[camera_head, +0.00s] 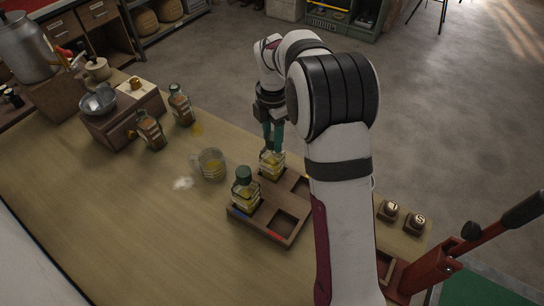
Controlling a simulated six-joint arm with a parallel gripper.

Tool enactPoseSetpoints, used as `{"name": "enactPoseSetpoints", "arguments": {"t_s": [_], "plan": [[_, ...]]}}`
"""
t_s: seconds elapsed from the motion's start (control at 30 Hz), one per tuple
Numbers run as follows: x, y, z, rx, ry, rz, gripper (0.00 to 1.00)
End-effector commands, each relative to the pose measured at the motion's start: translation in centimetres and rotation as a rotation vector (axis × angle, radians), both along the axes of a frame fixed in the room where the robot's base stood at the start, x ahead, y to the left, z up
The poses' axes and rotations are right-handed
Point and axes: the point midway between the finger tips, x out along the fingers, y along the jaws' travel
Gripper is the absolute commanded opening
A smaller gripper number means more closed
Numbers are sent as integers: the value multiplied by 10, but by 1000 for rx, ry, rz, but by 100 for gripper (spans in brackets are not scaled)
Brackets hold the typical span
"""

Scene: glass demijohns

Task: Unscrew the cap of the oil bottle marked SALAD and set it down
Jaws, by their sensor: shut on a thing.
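My gripper (272,146) points down with its teal fingers over the top of a glass bottle of yellow oil (272,166). It is shut on the cap of this bottle; the cap is mostly hidden by the fingers. The bottle stands upright in the far part of a dark wooden tray (262,234). A second oil bottle (245,196) with a dark green cap stands upright in the tray's near left compartment. I cannot read the labels, so I cannot tell which bottle is marked SALAD.
A glass mug (210,164) stands left of the tray, near a white patch (182,183). Two brown bottles (150,130) (181,104) stand farther back. Small dark blocks (388,210) and a red lever device (435,268) are at the right. The table's front left is clear.

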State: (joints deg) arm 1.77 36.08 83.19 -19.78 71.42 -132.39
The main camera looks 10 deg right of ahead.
Motion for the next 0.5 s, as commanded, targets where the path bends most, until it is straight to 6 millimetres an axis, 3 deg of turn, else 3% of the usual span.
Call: {"name": "enactPoseSetpoints", "arguments": {"t_s": [0.3,0.5], "plan": [[0,0,0,0,0,545,0],[0,0,2,0,0,546,0]]}}
